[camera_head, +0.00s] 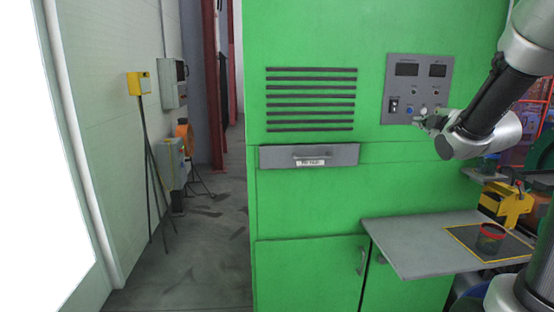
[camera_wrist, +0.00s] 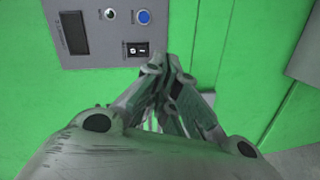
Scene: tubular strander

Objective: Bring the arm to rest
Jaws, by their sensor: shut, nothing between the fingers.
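My gripper (camera_head: 424,121) is at the lower right of the grey control panel (camera_head: 396,90) on the green cabinet, with its tips in front of the panel's lower edge. In the wrist view my gripper (camera_wrist: 168,62) is shut and empty, its fingertips together. The wrist view shows the panel (camera_wrist: 88,45) at the upper left, with a dark display, a blue button (camera_wrist: 144,16) and a black rocker switch (camera_wrist: 137,50). The fingertips appear just right of the switch; whether they touch the panel cannot be told. My arm reaches in from the right of the head view.
A grey shelf (camera_head: 425,246) juts out below, bearing a red-rimmed cup (camera_head: 491,237) on a yellow-bordered mat. A yellow device (camera_head: 507,203) stands behind it. A drawer (camera_head: 275,156) is left of the panel. The aisle at left is open, with a yellow box on a stand (camera_head: 139,83).

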